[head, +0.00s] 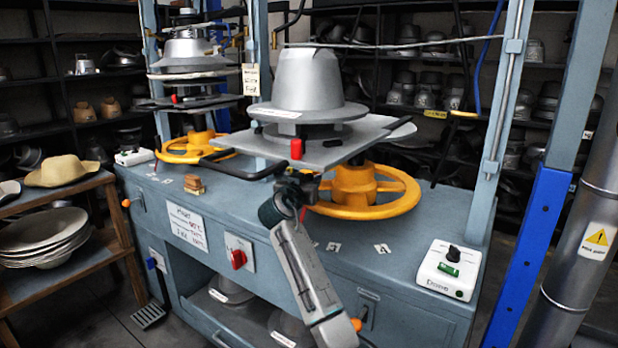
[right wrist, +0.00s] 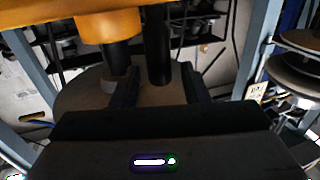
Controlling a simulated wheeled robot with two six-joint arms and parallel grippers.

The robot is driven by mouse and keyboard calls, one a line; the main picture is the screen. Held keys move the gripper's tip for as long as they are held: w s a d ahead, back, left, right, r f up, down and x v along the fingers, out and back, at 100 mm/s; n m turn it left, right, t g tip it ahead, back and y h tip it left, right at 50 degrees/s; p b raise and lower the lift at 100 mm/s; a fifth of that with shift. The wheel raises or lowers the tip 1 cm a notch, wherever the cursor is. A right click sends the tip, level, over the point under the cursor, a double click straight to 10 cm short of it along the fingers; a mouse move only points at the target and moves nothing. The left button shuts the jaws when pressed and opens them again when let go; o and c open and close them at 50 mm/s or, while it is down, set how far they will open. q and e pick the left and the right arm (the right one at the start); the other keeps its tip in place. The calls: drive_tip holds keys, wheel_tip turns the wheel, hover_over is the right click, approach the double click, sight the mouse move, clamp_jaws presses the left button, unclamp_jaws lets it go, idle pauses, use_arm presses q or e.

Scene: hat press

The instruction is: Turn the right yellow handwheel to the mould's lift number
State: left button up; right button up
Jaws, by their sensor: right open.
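The right yellow handwheel (head: 400,199) lies flat on the blue-grey bench, under the plate of the nearer press. Its left side is partly hidden by my right gripper (head: 296,184). In the right wrist view, yellow wheel parts (right wrist: 108,22) fill the top left. The right gripper's fingers (right wrist: 160,88) are apart, with a dark upright post (right wrist: 157,48) seen between them; I cannot tell whether they touch it. The grey hat-shaped mould (head: 307,80) stands on the press plate (head: 340,150). I cannot read a lift number on it. My left gripper is not in view.
A red knob (head: 296,149) sits on the plate's front edge, just above my gripper. A second press with another yellow handwheel (head: 190,148) stands at left. A white box marked "Done" (head: 449,270) is at the bench's right end. A blue post (head: 530,255) stands beyond it.

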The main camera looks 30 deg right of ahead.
drive_tip(key=shift+x, duration=0.9)
drive_tip(key=shift+c, duration=0.4)
clamp_jaws()
drive_tip(key=shift+s, duration=0.15)
